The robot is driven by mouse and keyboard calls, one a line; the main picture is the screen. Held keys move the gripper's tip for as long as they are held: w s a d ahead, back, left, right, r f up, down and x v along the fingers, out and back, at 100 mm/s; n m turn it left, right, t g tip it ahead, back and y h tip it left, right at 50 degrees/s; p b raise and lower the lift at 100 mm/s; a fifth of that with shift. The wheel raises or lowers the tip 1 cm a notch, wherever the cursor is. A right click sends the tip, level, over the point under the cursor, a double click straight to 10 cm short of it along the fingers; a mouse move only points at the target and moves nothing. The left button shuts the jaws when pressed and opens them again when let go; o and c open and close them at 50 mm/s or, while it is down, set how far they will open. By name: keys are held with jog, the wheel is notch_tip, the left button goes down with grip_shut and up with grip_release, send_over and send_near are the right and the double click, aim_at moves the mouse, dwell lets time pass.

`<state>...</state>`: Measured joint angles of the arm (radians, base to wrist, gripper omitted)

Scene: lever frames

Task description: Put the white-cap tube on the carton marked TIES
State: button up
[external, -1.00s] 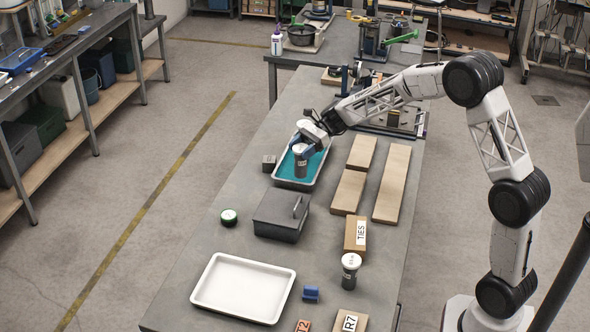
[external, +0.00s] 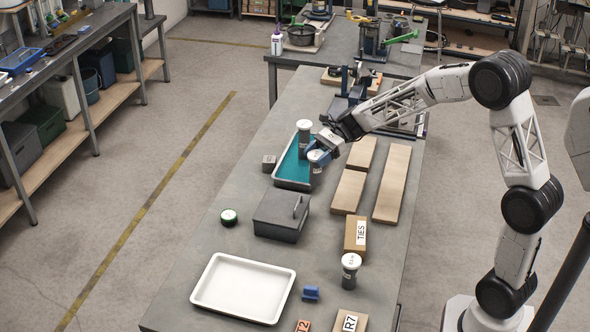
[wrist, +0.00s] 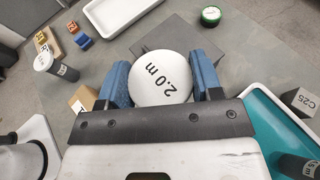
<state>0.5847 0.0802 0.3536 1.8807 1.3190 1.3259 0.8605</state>
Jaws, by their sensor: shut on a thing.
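My gripper (external: 317,153) is shut on a dark tube with a white cap (external: 316,170). In the wrist view the cap, marked "2.0 m" (wrist: 163,78), sits between the two blue fingers. The tube is upright over the right edge of the teal-lined tray (external: 280,176). A second white-cap tube (external: 304,134) stands in that tray. A third white-cap tube (external: 350,268) stands just in front of the carton marked TIES (external: 351,240). The carton's top looks bare; in the wrist view a finger partly hides a brown carton (wrist: 84,97).
Wooden boards (external: 392,184) lie between the held tube and the TIES carton's far side. A small cube marked C25 (wrist: 301,100) is beside the teal tray.

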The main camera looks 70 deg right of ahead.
jog(key=s+a+r, duration=0.1)
jog(key=s+a, duration=1.1)
jog(key=s, duration=0.5)
jog(key=shift+s+a+r, duration=0.15)
jog(key=shift+a, duration=0.2)
jog(key=shift+f, duration=2)
jog(key=shift+f, duration=0.1)
jog(key=shift+f, duration=1.9)
jog(key=shift+f, duration=0.1)
jog(key=o, duration=1.1)
jog(key=shift+c, duration=0.2)
